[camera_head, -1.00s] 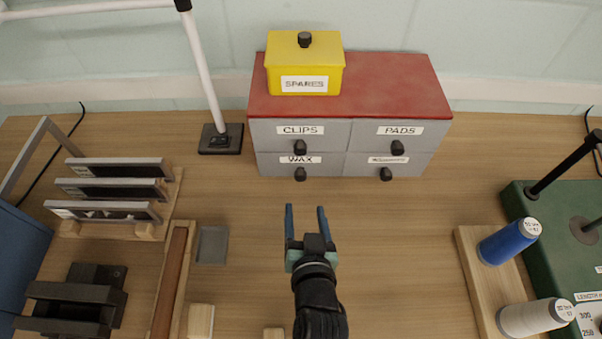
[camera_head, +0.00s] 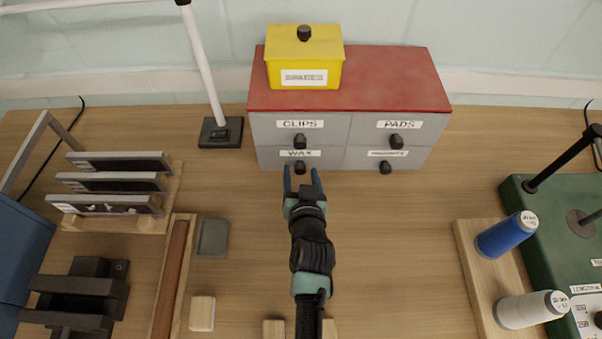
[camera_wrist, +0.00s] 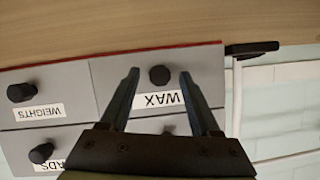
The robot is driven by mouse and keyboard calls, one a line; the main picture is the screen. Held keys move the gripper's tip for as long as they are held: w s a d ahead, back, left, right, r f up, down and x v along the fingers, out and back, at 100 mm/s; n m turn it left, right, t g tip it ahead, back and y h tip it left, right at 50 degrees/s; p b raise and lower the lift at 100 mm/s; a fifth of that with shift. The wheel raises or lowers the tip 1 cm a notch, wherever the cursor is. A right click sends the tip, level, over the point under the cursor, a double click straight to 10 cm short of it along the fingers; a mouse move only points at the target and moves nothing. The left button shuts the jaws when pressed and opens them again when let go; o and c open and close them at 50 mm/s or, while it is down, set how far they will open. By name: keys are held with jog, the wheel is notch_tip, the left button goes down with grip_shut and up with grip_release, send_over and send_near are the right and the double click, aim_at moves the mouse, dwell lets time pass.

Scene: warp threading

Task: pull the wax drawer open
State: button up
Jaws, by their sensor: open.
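The wax drawer (camera_head: 273,159) is the lower left drawer of a grey cabinet with a red top. Its front looks flush with the cabinet. Its black knob (camera_head: 300,168) also shows in the wrist view (camera_wrist: 159,75), where the picture is upside down. My gripper (camera_head: 302,172) is open and empty in front of the drawer. Its two blue fingertips lie on either side of the knob in both views. I cannot tell whether the fingers reach past the knob in depth. The WAX label (camera_wrist: 158,99) shows between the fingers.
The clips drawer (camera_head: 268,129) is above, the pads drawer (camera_head: 431,128) above right, and the weights drawer (camera_head: 425,158) to the right. A yellow spares box (camera_head: 303,58) stands on the cabinet. A lamp base (camera_head: 221,133) stands left. The table in front is mostly clear.

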grip_shut()
dwell(1.4)
